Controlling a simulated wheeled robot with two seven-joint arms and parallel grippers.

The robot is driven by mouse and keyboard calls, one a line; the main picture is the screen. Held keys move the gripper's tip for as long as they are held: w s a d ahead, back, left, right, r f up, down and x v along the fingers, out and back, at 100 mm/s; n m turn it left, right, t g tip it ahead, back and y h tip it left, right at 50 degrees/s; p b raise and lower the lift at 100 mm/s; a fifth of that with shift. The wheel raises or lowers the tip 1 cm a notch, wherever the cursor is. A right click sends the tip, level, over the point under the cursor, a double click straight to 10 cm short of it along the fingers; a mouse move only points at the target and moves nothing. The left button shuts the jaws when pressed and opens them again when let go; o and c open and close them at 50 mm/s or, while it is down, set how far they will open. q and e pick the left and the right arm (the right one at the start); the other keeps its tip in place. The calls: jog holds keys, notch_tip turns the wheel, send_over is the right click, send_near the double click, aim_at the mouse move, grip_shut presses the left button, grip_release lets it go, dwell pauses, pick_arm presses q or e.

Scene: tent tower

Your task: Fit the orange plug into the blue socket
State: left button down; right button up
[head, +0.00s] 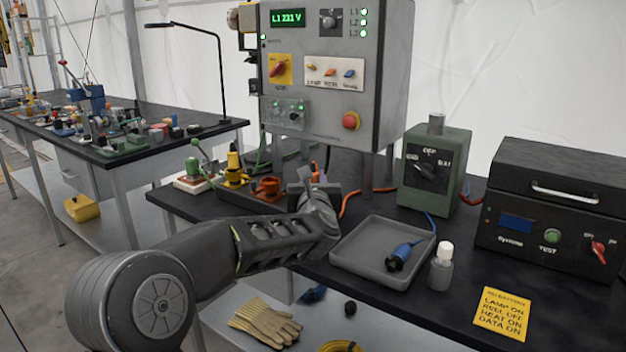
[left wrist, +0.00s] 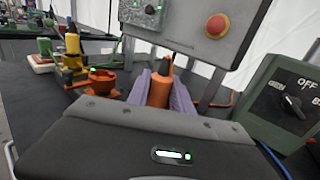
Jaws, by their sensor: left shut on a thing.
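My left gripper (head: 318,186) is above the back part of the middle table and shut on the orange plug (left wrist: 159,90). In the left wrist view the plug stands upright between the purple-grey fingers (left wrist: 162,92). In the head view only a bit of orange (head: 314,168) shows above the gripper. An orange socket (head: 267,187) stands left of the gripper, apart from it; it also shows in the left wrist view (left wrist: 104,79). I cannot make out a blue socket; the gripper and arm may hide it. My right gripper is out of view.
A yellow plug (head: 235,164) stands left of the orange socket. A grey tray (head: 345,259) holds a blue plug (head: 404,255); a small bottle (head: 442,268) stands beside it. A grey panel (head: 385,95) rises behind, and a green box (head: 448,180) stands right.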

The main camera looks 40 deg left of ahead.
pick_arm(q)
jog(key=shift+f, duration=0.3)
jog(key=c, duration=1.1)
grip_release()
jog(key=shift+o, duration=0.2)
jog(key=shift+s, duration=0.1)
jog(key=b+v, duration=0.1)
jog(key=v, duration=0.6)
jog(key=shift+s+d, duration=0.25)
